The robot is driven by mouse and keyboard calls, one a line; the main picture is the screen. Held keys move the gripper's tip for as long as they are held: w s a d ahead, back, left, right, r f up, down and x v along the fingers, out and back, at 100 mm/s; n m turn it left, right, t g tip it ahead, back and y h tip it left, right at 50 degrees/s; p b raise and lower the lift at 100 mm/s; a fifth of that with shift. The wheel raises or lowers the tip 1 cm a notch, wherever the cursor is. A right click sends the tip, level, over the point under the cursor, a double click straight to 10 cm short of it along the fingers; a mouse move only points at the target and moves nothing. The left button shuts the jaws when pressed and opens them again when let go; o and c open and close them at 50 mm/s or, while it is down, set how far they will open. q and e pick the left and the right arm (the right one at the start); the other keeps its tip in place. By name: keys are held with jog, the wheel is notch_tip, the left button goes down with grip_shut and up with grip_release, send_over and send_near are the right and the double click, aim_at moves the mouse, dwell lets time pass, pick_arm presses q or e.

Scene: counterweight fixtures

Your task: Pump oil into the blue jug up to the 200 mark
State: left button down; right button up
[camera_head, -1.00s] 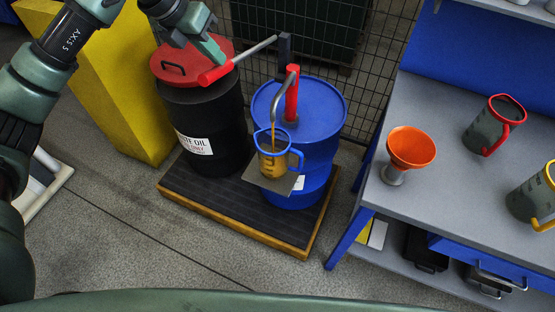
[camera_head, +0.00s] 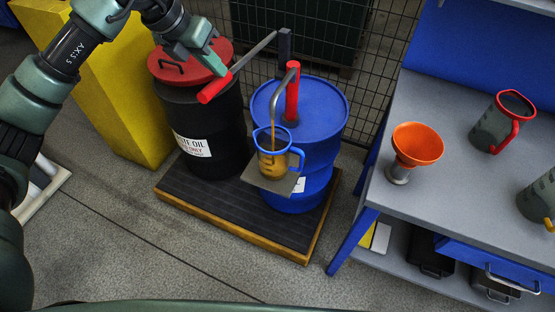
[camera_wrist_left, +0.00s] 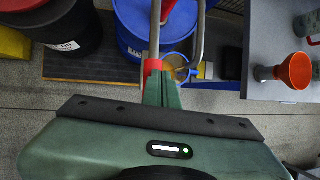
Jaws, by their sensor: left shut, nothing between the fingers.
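The blue jug (camera_head: 297,157), clear-walled with a blue rim and handle, stands on a small grey shelf (camera_head: 257,180) in front of the blue drum. Amber oil runs into it from the curved metal spout (camera_head: 273,100). Amber shows inside; the marks are too small to read. The pump lever (camera_head: 252,55) slopes down left to a red grip (camera_head: 214,87). My left gripper (camera_head: 221,64) is shut and empty, at the red grip; its fingers also show against the grip in the left wrist view (camera_wrist_left: 161,88). I cannot tell whether they touch. My right gripper is out of view.
The blue drum (camera_head: 325,108) and a black waste oil drum (camera_head: 215,120) with a red lid stand on a dark, wood-edged pallet (camera_head: 230,212). Right, a grey bench (camera_head: 440,190) holds an orange funnel (camera_head: 417,142), a red-rimmed jug (camera_head: 492,128) and a yellow-trimmed jug (camera_head: 538,200).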

aim_at(216, 79)
pick_arm(q)
jog(key=shift+f+b, duration=1.45)
jog(key=shift+f, duration=0.65)
notch_tip(216, 79, up, 11)
jog(key=p, duration=0.7)
jog(key=shift+f, duration=0.1)
